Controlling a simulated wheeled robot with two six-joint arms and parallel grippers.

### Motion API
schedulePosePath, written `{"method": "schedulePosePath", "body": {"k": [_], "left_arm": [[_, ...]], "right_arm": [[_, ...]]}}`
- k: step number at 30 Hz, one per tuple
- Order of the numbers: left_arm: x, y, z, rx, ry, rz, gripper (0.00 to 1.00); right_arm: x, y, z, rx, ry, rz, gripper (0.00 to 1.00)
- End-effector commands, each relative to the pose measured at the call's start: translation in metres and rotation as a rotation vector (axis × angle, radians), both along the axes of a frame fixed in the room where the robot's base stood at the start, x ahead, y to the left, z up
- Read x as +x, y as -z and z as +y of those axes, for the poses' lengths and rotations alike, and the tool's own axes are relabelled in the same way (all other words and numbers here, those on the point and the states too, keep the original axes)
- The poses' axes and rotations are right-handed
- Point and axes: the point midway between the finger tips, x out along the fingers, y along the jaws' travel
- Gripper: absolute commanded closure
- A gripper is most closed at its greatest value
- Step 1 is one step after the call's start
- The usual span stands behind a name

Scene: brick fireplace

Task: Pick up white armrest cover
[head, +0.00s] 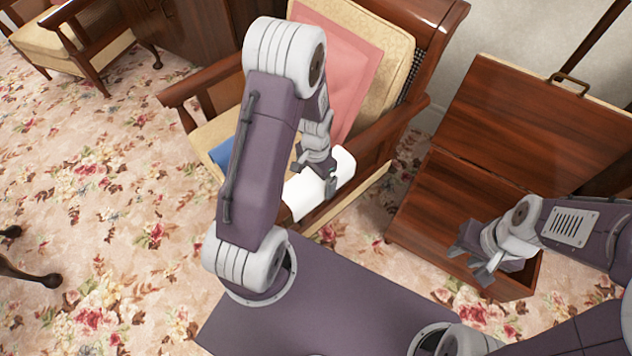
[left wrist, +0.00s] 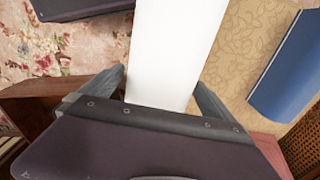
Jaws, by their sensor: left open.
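The white armrest cover (head: 304,194) lies over the front of the chair's right armrest in the head view. It fills the middle of the left wrist view as a white band (left wrist: 176,50). My left gripper (head: 315,178) is open right above the cover, its two fingers on either side of the white band in the left wrist view (left wrist: 162,90). I cannot tell whether the fingers touch it. My right gripper (head: 474,262) looks open and empty, over the wooden chest at the right. My left arm hides part of the chair.
The wooden armchair (head: 400,165) holds a pink cushion (head: 340,65) and a blue item (head: 221,154), which also shows in the left wrist view (left wrist: 290,70). An open wooden chest (head: 430,200) stands to the right. Another chair (head: 45,42) is far left. The floral carpet (head: 130,190) at left is mostly clear.

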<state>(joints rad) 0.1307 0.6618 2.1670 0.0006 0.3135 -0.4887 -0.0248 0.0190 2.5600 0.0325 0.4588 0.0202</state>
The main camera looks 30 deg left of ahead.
Motion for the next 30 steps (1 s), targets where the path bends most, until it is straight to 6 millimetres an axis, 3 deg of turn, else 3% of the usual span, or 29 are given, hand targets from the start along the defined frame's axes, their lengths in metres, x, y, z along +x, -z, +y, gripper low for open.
{"method": "schedulePosePath", "body": {"k": [1, 7, 14, 23, 30], "left_arm": [[0.000, 0.011, 0.000, -0.001, 0.000, 0.001, 0.00], [0.000, 0.010, 0.000, 0.000, 0.000, -0.001, 0.00], [0.000, 0.010, 0.000, 0.000, 0.000, -0.001, 0.59], [0.001, 0.004, 0.000, 0.000, 0.000, -0.002, 0.59], [0.002, -0.041, 0.000, 0.000, 0.000, -0.005, 0.59]], "right_arm": [[0.000, 0.007, 0.000, 0.000, 0.000, 0.000, 0.67], [0.000, 0.005, 0.000, 0.000, 0.000, 0.000, 0.67], [0.000, 0.005, 0.000, 0.000, 0.000, 0.000, 0.67], [0.000, 0.001, 0.000, 0.000, 0.000, 0.000, 0.67], [0.000, -0.019, 0.000, 0.000, 0.000, 0.000, 0.67]]}}
